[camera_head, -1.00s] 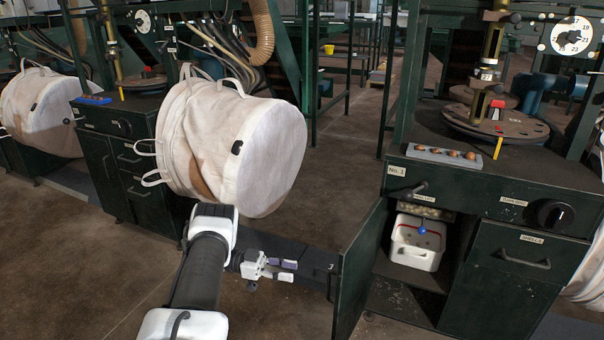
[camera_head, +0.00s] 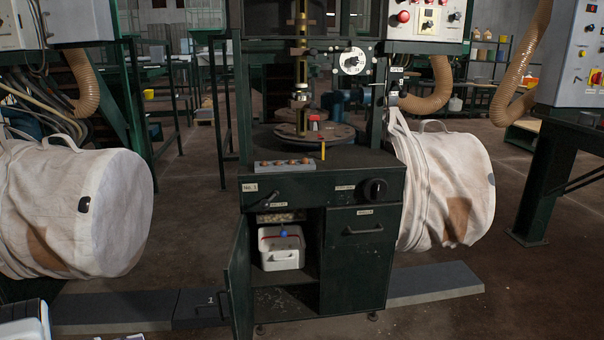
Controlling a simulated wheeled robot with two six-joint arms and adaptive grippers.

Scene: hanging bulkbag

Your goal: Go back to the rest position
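A white bulk bag (camera_head: 118,222) hangs on its side at the left, with a brown patch and a small black fitting on its face. Another white bulk bag (camera_head: 455,185) with a brown patch hangs right of the middle machine. A white part of my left arm shows at the bottom left corner, below the left bag and apart from it. A small pale sliver at the bottom edge beside it is too little to identify. Neither gripper can be made out in this view.
The dark green machine cabinet (camera_head: 362,262) stands in the middle. Its left door (camera_head: 240,280) is swung open, showing a white container (camera_head: 281,250) inside. Low grey slabs (camera_head: 435,284) lie on the floor on both sides. A grey control box (camera_head: 575,60) stands at the right.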

